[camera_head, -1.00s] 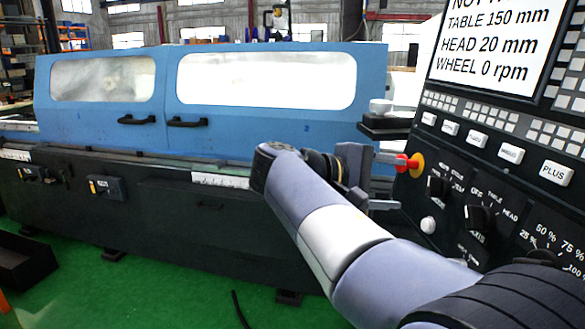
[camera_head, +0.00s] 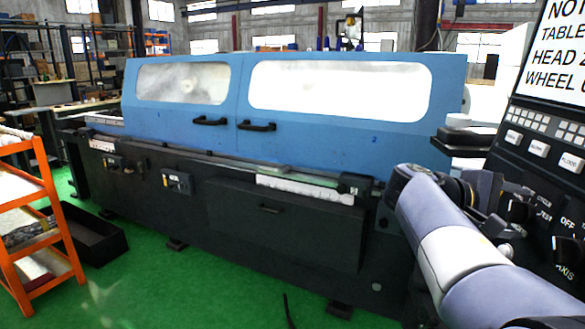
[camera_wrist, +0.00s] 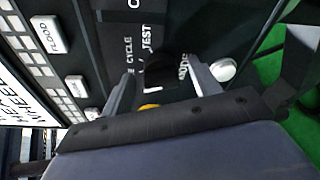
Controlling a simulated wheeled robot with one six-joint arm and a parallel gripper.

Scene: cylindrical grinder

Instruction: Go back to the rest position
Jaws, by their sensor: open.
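My gripper (camera_head: 512,212) is at the right of the head view, in front of the black control panel (camera_head: 545,125). My arm reaches up to it from the lower right corner. In the wrist view the two fingers (camera_wrist: 163,82) stand apart with nothing held between them. The panel lies beyond them, with a dark knob (camera_wrist: 182,66) between the fingertips and a white round button (camera_wrist: 223,69) right of the right finger. Whether a fingertip touches the panel cannot be told. A yellow part (camera_wrist: 148,107) shows just past the gripper's edge.
The grinder's blue hood (camera_head: 225,118) fills the middle, its two windowed doors shut. An orange shelf rack (camera_head: 45,215) stands at the left, beside a black tray (camera_head: 90,240) on the floor. Green floor (camera_head: 225,290) is open before the machine. A dark cable (camera_head: 287,310) lies there.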

